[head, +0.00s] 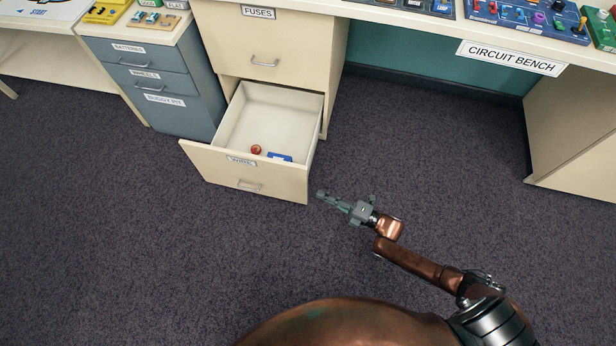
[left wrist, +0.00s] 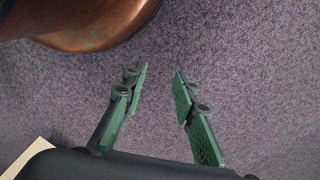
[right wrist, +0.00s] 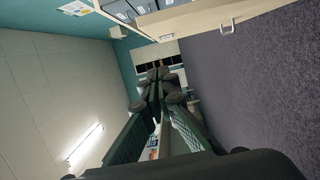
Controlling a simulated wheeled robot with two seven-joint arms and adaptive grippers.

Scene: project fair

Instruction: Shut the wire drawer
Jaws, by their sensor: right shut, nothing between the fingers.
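The wire drawer (head: 215,166) is the lower drawer of a cream cabinet and stands pulled out, its front panel well clear of the cabinet. A label and a metal handle (head: 250,186) are on its front. A red round item (head: 256,149) and a blue item (head: 280,156) lie inside. My right gripper (head: 322,194) is shut and empty, just right of the drawer front's right edge, with a small gap. It also shows shut in the right wrist view (right wrist: 158,76). My left gripper (left wrist: 160,77) is open and empty above carpet, outside the head view.
The closed fuses drawer (head: 262,40) is above the wire drawer. A blue-grey drawer unit (head: 190,122) stands close on the left. The circuit bench (head: 510,57) and its side panel (head: 575,140) are to the right. Dark carpet (head: 120,240) in front is clear.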

